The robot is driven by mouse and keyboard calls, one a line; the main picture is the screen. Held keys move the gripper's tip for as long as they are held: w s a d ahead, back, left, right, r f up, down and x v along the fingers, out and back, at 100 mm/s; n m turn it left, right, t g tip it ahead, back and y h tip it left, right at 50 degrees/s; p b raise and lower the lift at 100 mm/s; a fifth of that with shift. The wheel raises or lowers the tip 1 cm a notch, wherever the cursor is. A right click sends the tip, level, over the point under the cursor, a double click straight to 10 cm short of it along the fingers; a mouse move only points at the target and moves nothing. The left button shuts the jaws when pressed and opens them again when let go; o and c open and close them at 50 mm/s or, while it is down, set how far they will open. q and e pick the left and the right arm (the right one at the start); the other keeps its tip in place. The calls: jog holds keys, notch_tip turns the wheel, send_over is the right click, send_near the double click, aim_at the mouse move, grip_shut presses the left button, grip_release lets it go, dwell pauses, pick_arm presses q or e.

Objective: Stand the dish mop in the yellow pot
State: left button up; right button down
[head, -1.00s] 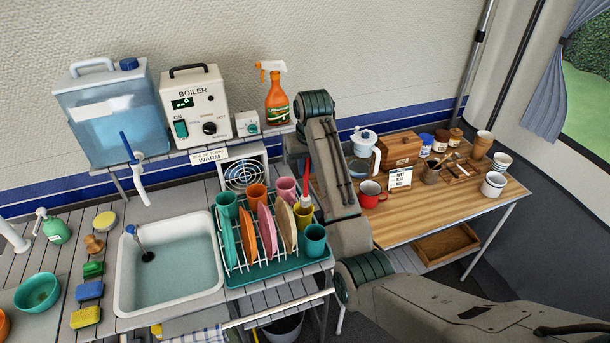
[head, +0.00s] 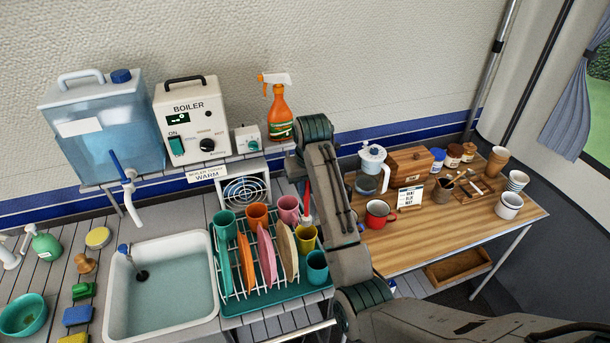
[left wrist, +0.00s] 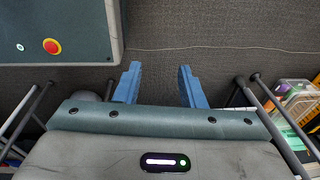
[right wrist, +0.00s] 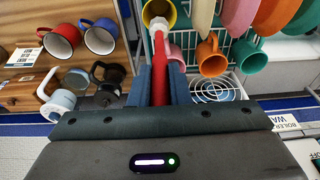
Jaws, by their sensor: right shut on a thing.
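The dish mop has a red handle (right wrist: 161,65) and a pale head (right wrist: 158,26). My right gripper (right wrist: 160,78) is shut on the handle. The mop points down towards the yellow pot (right wrist: 157,10), and its head overlaps the pot's mouth in the right wrist view; I cannot tell how far inside it is. In the head view the yellow pot (head: 306,240) stands at the dish rack's right side, with the red handle (head: 307,199) above it. My right arm hides most of that gripper there. My left gripper (left wrist: 158,84) is open and empty, over the floor.
The dish rack (head: 232,292) holds plates and several cups; a teal cup (head: 317,268) stands close to the yellow pot. The sink (head: 160,290) is to the left. A wooden table (head: 420,238) with mugs and a coffee press (head: 372,165) is to the right.

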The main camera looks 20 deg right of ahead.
aim_at(306, 208)
jog(key=shift+s+f, duration=0.15)
jog(key=shift+f, duration=0.25)
jog(key=shift+s+a+f, duration=0.1)
jog(key=shift+f, duration=1.15)
jog(key=shift+s+f, duration=0.1)
jog(key=shift+f, duration=0.5)
jog(key=shift+f+b, duration=0.35)
jog(key=shift+f, duration=1.25)
pick_arm(q)
jog(key=shift+s+a+f, duration=0.2)
jog(key=shift+s+f, duration=0.1)
jog(key=shift+s, duration=0.25)
jog(key=shift+s+a+f, duration=0.2)
jog(key=shift+s+f, duration=0.05)
jog(key=shift+s, duration=0.25)
pick_arm(e)
jog(key=shift+f, duration=0.15)
